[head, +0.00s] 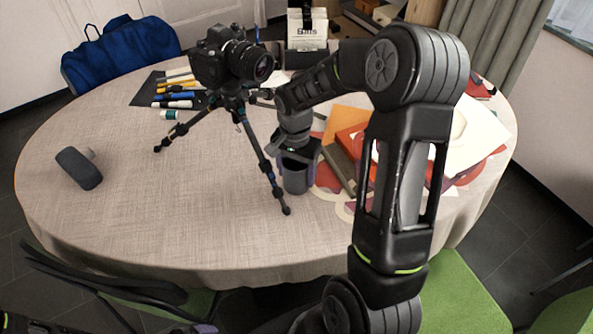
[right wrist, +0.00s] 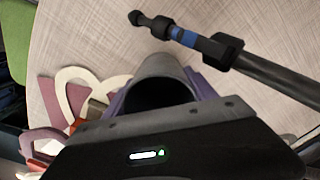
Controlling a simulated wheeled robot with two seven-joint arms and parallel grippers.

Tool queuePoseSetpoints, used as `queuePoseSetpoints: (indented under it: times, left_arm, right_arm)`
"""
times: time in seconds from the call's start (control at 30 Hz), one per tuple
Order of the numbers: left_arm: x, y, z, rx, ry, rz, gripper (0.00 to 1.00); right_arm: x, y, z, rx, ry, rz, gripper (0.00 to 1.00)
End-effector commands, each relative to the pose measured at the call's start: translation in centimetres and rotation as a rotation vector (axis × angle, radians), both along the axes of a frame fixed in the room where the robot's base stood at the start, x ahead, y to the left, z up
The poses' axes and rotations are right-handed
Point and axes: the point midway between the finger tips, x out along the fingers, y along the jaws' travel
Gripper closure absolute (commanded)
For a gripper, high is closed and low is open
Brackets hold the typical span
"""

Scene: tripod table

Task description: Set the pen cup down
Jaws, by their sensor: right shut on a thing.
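The pen cup (head: 295,180) is a dark grey, open-topped cylinder, close to upright, at the middle of the table beside the tripod's front leg. My right gripper (head: 298,160) is shut on it from above and behind, with purple fingers at its sides. In the right wrist view the pen cup (right wrist: 165,67) shows its rim and dark inside between the fingers. I cannot tell whether its base touches the table. Of my left gripper only a possible purple tip (head: 205,328) shows at the bottom edge; its jaws are hidden.
A camera (head: 232,57) stands on a black tripod (head: 262,165), one foot close to the cup. Papers and books (head: 350,140) lie to the right, pens (head: 175,95) at the back left. A dark rounded object (head: 79,169) lies at the left. The table's (head: 190,215) front left is clear.

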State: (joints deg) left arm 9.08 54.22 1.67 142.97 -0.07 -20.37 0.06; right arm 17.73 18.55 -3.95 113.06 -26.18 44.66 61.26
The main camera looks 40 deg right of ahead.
Motion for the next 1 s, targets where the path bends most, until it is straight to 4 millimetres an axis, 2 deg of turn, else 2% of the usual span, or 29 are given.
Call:
queuePoseSetpoints:
  times: [0.23,0.27,0.5,0.77,0.9,1.0]
  left_arm:
    - [0.0,0.0,-0.5,0.000,0.000,0.000,0.00]
    - [0.0,0.0,-0.3,0.000,0.000,0.000,0.00]
    - [0.0,0.0,-0.3,0.000,0.000,0.000,0.00]
    - [0.0,0.0,-0.2,0.000,0.000,0.000,0.00]
    - [0.0,0.0,0.0,0.000,0.000,0.000,0.00]
    - [0.0,0.0,-0.2,0.000,0.000,0.000,0.00]
  right_arm:
    - [0.0,0.0,-0.4,0.000,0.000,0.001,0.82]
    - [0.0,0.0,-0.3,0.000,0.000,0.001,0.32]
    - [0.0,0.0,-0.2,0.000,0.000,0.001,0.13]
    - [0.0,0.0,-0.2,0.000,0.000,0.001,0.13]
    - [0.1,0.0,0.4,0.000,-0.001,0.000,0.13]
    - [0.1,0.0,1.6,-0.002,-0.003,0.001,0.13]
